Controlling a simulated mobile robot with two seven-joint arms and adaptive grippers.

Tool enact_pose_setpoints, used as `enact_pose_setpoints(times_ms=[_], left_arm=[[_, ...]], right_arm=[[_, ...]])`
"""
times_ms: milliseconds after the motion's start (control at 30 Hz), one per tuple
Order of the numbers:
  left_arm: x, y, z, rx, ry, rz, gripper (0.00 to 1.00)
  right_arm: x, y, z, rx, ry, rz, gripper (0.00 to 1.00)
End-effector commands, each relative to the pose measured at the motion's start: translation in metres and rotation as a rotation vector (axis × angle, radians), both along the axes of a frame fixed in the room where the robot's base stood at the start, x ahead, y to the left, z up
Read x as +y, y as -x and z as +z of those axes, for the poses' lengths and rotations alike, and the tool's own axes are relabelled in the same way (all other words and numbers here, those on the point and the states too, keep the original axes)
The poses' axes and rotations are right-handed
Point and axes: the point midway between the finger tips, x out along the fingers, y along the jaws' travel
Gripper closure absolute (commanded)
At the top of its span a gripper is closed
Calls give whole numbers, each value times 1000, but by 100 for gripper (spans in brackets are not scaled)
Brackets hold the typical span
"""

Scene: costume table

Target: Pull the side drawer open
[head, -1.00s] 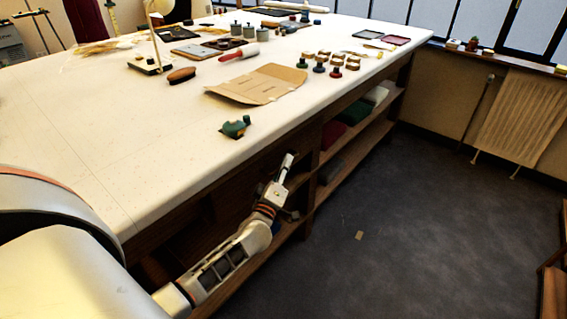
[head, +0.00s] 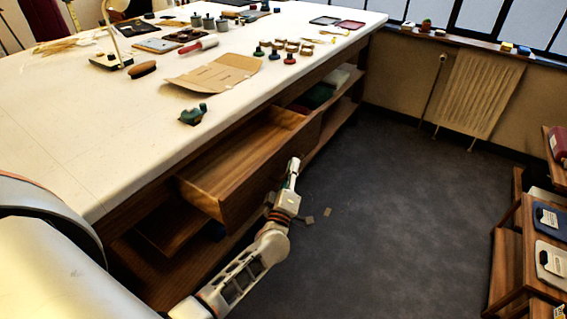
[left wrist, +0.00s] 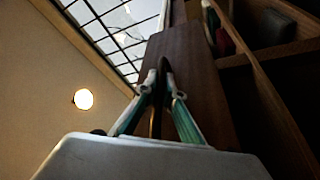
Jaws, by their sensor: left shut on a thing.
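The side drawer (head: 240,165) is a wooden box under the white tabletop. In the head view it stands well out from the table and its inside looks empty. My left gripper (head: 294,165) is at the outer face of the drawer front. In the left wrist view the gripper (left wrist: 161,88) is shut on a dark upright handle (left wrist: 156,120) at the drawer front (left wrist: 185,65). The handle is hidden in the head view. My right gripper is in neither view.
The white table (head: 75,145) carries a green object (head: 193,115), a cardboard folder (head: 215,75) and several small stamps. Open shelves lie below it. A wooden rack (head: 535,245) stands at the right. The dark floor (head: 400,190) between is clear apart from small scraps.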

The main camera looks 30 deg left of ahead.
Motion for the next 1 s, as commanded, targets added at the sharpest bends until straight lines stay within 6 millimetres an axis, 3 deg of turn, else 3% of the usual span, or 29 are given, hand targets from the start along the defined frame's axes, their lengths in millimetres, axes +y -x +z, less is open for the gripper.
enact_pose_setpoints(times_ms=[200,400,900,933,1000], left_arm=[[-39,3,0,1,5,-2,100],[-61,5,0,1,1,-1,100],[-68,5,-1,1,0,1,100],[-68,6,-1,1,0,1,85],[-68,6,0,1,0,1,85]], right_arm=[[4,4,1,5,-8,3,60],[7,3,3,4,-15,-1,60],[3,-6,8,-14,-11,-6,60],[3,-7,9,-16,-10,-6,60],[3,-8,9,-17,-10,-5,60]])
